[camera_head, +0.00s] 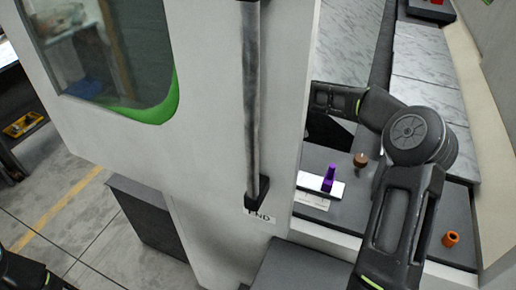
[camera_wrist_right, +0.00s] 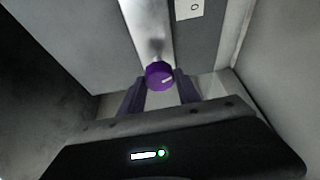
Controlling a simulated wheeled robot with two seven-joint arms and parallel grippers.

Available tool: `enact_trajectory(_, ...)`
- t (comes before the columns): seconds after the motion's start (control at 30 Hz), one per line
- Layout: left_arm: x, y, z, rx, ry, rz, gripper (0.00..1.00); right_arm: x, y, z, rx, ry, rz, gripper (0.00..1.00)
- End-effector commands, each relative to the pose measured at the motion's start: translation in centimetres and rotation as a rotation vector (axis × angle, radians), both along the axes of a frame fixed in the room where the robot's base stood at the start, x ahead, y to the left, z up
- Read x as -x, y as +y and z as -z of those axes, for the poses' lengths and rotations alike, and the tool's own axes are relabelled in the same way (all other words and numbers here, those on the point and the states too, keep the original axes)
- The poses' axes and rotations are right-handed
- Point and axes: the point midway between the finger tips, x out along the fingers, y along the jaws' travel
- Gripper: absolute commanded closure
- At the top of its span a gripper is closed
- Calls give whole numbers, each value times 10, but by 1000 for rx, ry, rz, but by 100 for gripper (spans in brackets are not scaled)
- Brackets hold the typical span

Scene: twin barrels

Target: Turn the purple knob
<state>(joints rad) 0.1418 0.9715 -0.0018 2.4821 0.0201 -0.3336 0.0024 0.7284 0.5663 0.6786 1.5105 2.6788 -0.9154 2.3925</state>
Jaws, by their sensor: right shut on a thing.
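The purple knob (camera_wrist_right: 160,75) is round with a white mark on its face, and shows in the right wrist view, in front of a pale metal strip. My right gripper (camera_wrist_right: 159,88) has its two dark fingers on either side of the knob and is shut on it. In the head view my right arm reaches from the lower right toward the white cabinet, whose edge hides the gripper and the knob. Only a dark part of my left arm shows at the lower left corner; its gripper is out of frame.
A white cabinet door (camera_head: 205,130) with a long vertical bar handle (camera_head: 251,100) fills the middle. Beside it, a grey panel carries a purple lever (camera_head: 328,178), a brown knob (camera_head: 360,160) and an orange ring-like part (camera_head: 451,239).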

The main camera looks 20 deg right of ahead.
Motion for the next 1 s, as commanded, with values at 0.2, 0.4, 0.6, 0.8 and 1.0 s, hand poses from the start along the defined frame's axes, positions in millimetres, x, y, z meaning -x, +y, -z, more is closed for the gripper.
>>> enact_trajectory(0.2, 0, 0, 0, 0, 0, 0, 39, 0, 2, -1, 2, -3, 185, 100)
enact_trajectory(0.4, 0, 0, 0, 0, 0, 0, 39, 1, 2, -1, 2, -3, 331, 100)
enact_trajectory(0.6, 0, 0, 0, 0, 0, 0, 39, 1, 2, -1, 1, -2, 423, 100)
enact_trajectory(0.8, 0, 0, 0, 0, 0, 0, 39, 1, 2, -1, 0, -3, 460, 100)
enact_trajectory(1.0, 0, 0, 0, 0, 0, 0, 39, 1, 2, -1, 0, -3, 463, 100)
